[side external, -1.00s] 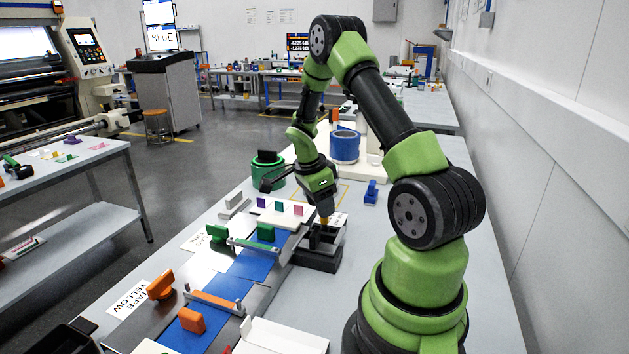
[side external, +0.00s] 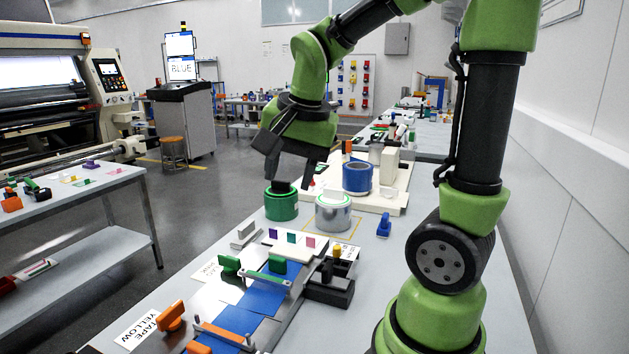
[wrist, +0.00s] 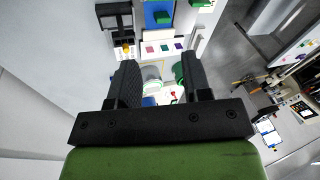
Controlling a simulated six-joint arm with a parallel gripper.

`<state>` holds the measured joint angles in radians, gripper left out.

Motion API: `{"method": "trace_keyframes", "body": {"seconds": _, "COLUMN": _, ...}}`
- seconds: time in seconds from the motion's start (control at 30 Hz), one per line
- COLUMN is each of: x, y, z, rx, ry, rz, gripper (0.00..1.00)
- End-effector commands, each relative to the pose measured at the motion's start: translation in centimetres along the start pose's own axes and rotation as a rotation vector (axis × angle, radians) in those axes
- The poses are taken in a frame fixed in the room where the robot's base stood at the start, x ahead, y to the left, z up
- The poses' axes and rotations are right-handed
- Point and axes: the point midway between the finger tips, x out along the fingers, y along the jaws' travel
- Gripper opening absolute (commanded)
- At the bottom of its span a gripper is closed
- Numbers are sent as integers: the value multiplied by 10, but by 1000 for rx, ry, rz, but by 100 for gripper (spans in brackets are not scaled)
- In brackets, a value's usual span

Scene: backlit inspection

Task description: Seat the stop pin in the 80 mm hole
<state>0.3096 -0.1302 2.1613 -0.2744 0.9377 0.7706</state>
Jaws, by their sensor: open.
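In the wrist view the dark block (wrist: 122,35) is at the top left. A green bar (side external: 256,275) and an orange bar (side external: 222,335) lie across the strip, with small upright posts at their ends. I cannot make out which hole is the 80 mm one. My gripper (side external: 291,180) is open and empty, raised above the rolls behind the strip.
A green roll (side external: 281,208), a silver roll (side external: 333,218) and a blue roll (side external: 357,178) stand at the back. A white holder with coloured tabs (side external: 290,243) and a blue clip-like piece (side external: 384,226) are nearby.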

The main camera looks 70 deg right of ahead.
Motion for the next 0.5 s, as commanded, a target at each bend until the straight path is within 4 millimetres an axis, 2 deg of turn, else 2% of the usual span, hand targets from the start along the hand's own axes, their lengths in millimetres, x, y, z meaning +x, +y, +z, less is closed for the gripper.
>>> {"method": "trace_keyframes", "body": {"seconds": 0.03, "x": -15, "y": 2, "z": 19, "rx": -128, "ry": -4, "rz": -69, "gripper": 44}}
{"method": "trace_keyframes", "body": {"seconds": 0.1, "x": -30, "y": 6, "z": 44, "rx": -307, "ry": -11, "rz": -157, "gripper": 44}}
{"method": "trace_keyframes", "body": {"seconds": 0.2, "x": -45, "y": 17, "z": 72, "rx": -535, "ry": -9, "rz": -273, "gripper": 44}}
{"method": "trace_keyframes", "body": {"seconds": 0.33, "x": -56, "y": 30, "z": 97, "rx": -750, "ry": 7, "rz": -387, "gripper": 44}}
{"method": "trace_keyframes", "body": {"seconds": 0.5, "x": -60, "y": 38, "z": 110, "rx": -875, "ry": 22, "rz": -453, "gripper": 44}}
